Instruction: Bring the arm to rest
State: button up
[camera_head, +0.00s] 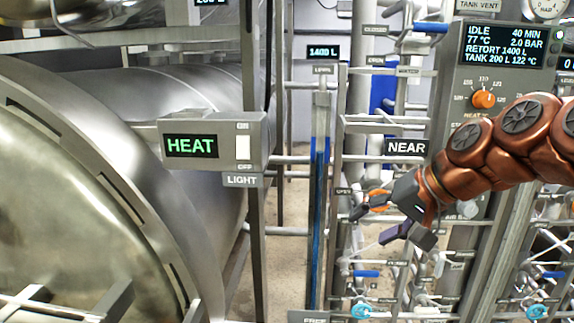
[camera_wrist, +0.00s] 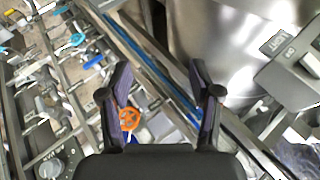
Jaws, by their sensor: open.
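My copper-coloured arm (camera_head: 505,140) reaches in from the right edge in the head view. My gripper (camera_head: 366,226) is at its end, in front of the pipework right of the blue level tube. Its fingers are spread apart and nothing is between them. In the wrist view the two dark fingers of my gripper (camera_wrist: 162,95) stand apart with a clear gap. An orange valve wheel (camera_head: 378,200) shows just behind the fingers in the head view. The orange wheel also shows beside the left finger in the wrist view (camera_wrist: 129,119); I cannot tell whether they touch.
A large steel retort (camera_head: 75,190) fills the left. A switch box with a green HEAT display (camera_head: 191,146) stands before it. A control panel (camera_head: 500,45) reading IDLE, 77 °C, 2.0 BAR is at upper right. Blue-handled valves (camera_head: 366,273) and pipes crowd the area below my gripper.

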jog(key=s+a+f+n+g+h, duration=0.2)
jog(key=s+f+g+h, duration=0.15)
jog(key=s+f, duration=0.95)
jog(key=s+d+f+g+h, duration=0.1)
jog(key=s+d+f+g, duration=0.1)
jog(key=s+f, duration=0.3)
jog(key=s+d+f+n+g+h, duration=0.1)
jog(key=s+d+f+h, duration=0.1)
jog(key=s+f, duration=0.3)
jog(key=s, duration=0.4)
jog(key=shift+s+d+g, duration=0.2)
jog(key=shift+d+g, duration=0.15)
jog(key=shift+d, duration=0.05)
dwell(1.2)
